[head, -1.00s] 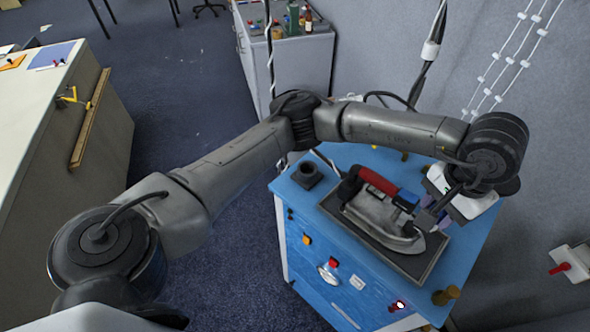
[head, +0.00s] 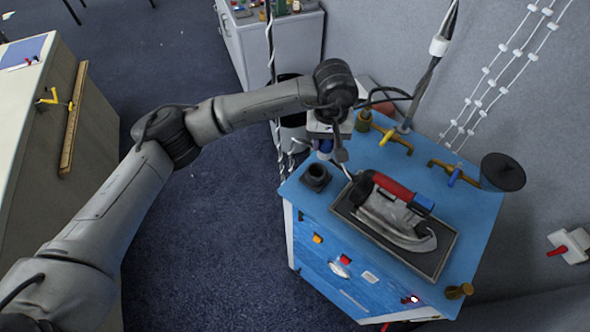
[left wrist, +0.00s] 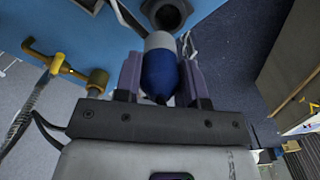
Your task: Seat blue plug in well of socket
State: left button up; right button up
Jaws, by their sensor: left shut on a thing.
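My left gripper (head: 325,152) is shut on the blue plug (head: 325,145), just behind and above the socket (head: 314,184). In the left wrist view the plug (left wrist: 158,72) sits between the two fingers (left wrist: 158,78), blue toward the palm with a pale grey end pointing outward. The socket is a dark square block with a round open well, on the left corner of the blue cabinet top. In the left wrist view the socket (left wrist: 182,22) shows at the top edge, beyond the plug's grey end. The plug is apart from the well. My right gripper is not in view.
An iron (head: 395,215) with a red handle lies on a dark plate (head: 440,258) right of the socket. Brass taps (head: 390,138) stand along the back of the blue top (head: 470,215). A black disc (head: 502,172) stands at the back right. A cord runs near the gripper.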

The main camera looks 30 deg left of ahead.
aim_at(319, 154)
pick_arm(q)
jog(key=shift+s+a+f+p, duration=0.1)
jog(key=shift+a+f+p, duration=0.25)
jog(key=shift+a+f, duration=0.4)
notch_tip(319, 154, down, 4)
jog(key=shift+f+p, duration=0.1)
jog(key=shift+p, duration=0.5)
jog(key=shift+f+p, duration=0.65)
jog(key=shift+f, duration=1.8)
jog(key=shift+f, duration=0.1)
jog(key=shift+f+b, duration=0.1)
jog(key=shift+b, duration=0.2)
jog(key=o, duration=1)
jog(key=shift+c, duration=0.2)
